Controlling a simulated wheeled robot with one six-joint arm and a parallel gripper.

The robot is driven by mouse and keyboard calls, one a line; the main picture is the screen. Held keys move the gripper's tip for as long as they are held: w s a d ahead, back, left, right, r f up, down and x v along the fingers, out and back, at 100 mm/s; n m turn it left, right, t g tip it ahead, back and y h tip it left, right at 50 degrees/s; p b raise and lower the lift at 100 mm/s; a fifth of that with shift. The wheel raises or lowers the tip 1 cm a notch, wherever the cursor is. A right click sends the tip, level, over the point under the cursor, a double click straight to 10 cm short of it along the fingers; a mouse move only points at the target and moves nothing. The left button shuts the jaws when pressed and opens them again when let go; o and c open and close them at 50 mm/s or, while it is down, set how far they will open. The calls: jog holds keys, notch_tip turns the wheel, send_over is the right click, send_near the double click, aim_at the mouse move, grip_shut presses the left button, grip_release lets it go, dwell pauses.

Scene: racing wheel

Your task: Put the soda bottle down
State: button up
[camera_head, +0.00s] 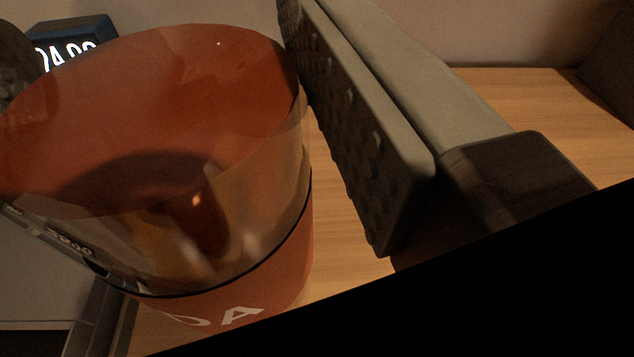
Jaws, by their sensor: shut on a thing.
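The soda bottle (160,110) fills the left half of the view. It is orange-brown and partly see-through, with a dark line around it and a label below showing white letters. My gripper (350,125) is shut on the bottle. One grey finger with a dark, studded pad shows at the bottle's right side, close against its upper part.
A wooden table top (535,100) shows at the right, with bare room there. A dark digital clock (75,38) with lit digits stands at the upper left. A grey object (45,290) with dark edges lies at the lower left. A dark shape (612,65) is at the right edge.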

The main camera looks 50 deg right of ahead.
notch_tip(320, 180, down, 10)
jog(key=shift+r, duration=0.1)
dwell(0.5)
jog(key=o, duration=1.3)
jog(key=shift+c, duration=0.2)
jog(key=shift+s+a, duration=0.1)
jog(key=shift+s, duration=0.05)
jog(key=v, duration=1.1)
jog(key=shift+s+a, duration=0.2)
jog(key=shift+a, duration=0.05)
